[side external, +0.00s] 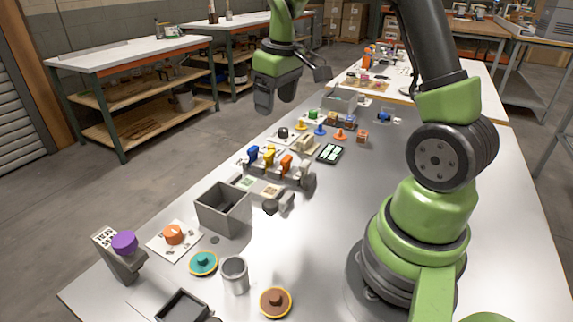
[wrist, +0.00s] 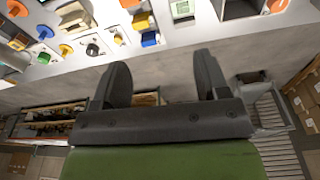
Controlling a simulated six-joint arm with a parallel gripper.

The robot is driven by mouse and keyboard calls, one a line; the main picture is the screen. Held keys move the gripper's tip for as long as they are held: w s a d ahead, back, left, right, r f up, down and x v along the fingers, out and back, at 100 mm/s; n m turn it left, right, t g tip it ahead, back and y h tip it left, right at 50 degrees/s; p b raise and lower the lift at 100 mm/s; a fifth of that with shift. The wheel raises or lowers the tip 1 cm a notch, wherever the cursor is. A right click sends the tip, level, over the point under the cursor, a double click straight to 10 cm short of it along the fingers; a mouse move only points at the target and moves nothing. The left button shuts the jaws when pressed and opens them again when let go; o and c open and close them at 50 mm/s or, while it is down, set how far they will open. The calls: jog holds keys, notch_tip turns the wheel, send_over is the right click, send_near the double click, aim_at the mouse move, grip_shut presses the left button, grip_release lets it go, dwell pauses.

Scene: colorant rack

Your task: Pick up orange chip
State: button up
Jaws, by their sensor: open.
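Several orange pieces are in view, and I cannot tell for sure which is the orange chip. In the side external view an orange round piece (side external: 173,235) sits on a white card at the near left. An orange piece (side external: 286,163) stands in the grey rack (side external: 296,177) beside yellow and blue ones. My gripper (side external: 277,100) hangs high above the table's far left edge, open and empty, away from all of these. In the wrist view its two fingers (wrist: 162,82) are spread with nothing between them.
A grey open bin (side external: 222,209), a metal cup (side external: 234,274), a brown disc (side external: 275,302), a teal disc (side external: 203,263) and a purple-topped stand (side external: 124,243) crowd the near left. The table (side external: 325,225) is bare between the rack and my base.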

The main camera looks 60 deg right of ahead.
jog(key=n+g, duration=0.1)
jog(key=g, duration=0.1)
send_over(287, 158)
notch_tip(287, 158, down, 8)
jog(key=shift+s+f, duration=0.1)
notch_tip(287, 158, down, 4)
jog(key=shift+d+f, duration=0.1)
jog(key=shift+f, duration=0.1)
notch_tip(287, 158, down, 6)
jog(key=shift+r, duration=0.2)
jog(key=shift+c, duration=0.5)
jog(key=c, duration=0.9)
